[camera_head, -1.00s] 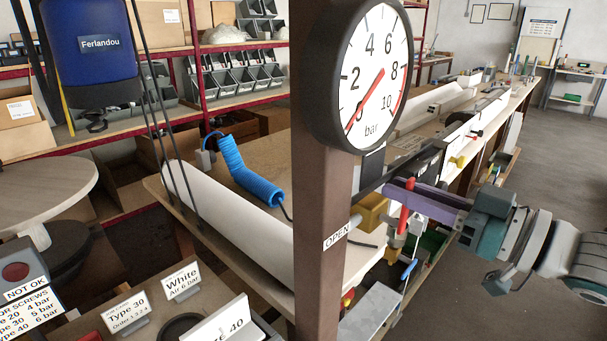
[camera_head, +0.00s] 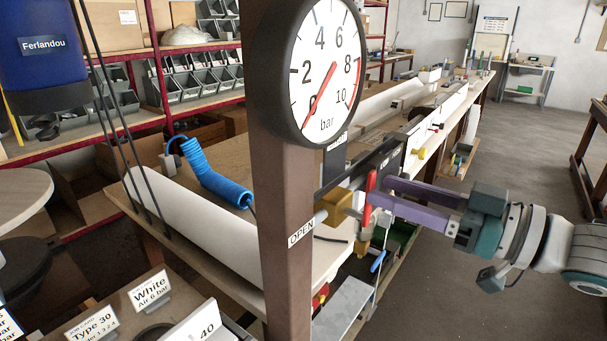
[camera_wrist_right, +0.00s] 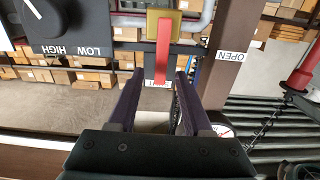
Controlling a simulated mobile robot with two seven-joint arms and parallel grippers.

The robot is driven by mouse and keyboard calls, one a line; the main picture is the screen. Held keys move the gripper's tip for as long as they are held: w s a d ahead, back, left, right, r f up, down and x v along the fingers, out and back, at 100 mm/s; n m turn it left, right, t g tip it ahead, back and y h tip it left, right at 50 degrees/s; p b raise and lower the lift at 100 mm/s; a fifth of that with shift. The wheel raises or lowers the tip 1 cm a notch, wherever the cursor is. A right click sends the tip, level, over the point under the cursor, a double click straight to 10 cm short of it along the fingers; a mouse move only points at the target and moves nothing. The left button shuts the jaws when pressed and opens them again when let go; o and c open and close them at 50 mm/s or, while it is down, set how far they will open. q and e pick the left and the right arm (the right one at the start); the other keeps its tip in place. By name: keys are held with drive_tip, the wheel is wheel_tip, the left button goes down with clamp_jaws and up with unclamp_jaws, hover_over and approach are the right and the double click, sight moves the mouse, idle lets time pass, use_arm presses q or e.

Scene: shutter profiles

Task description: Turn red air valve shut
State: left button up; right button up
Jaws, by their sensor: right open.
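The red valve handle (camera_head: 369,195) sits on a brass valve body (camera_head: 337,206) beside the brown post. In the right wrist view the handle (camera_wrist_right: 163,52) points down from the brass body (camera_wrist_right: 166,25), across the pipe. A white label (camera_wrist_right: 158,84) at its tip is mostly hidden. My right gripper (camera_head: 379,191) is open at the handle in the head view. In the right wrist view its purple fingers (camera_wrist_right: 156,84) stand apart, one to each side of the handle's lower end; I cannot tell whether they touch it. My left gripper is not in view.
A pressure gauge (camera_head: 323,70) on the brown post (camera_head: 279,170) has its red needle along the 0 mark. An OPEN label (camera_head: 301,234) is on the post. A black regulator knob (camera_wrist_right: 45,22) is left of the valve. A blue coiled hose (camera_head: 217,178) lies on the bench behind.

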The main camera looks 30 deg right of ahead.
drive_tip(key=v, duration=0.6)
drive_tip(key=shift+b, duration=0.3)
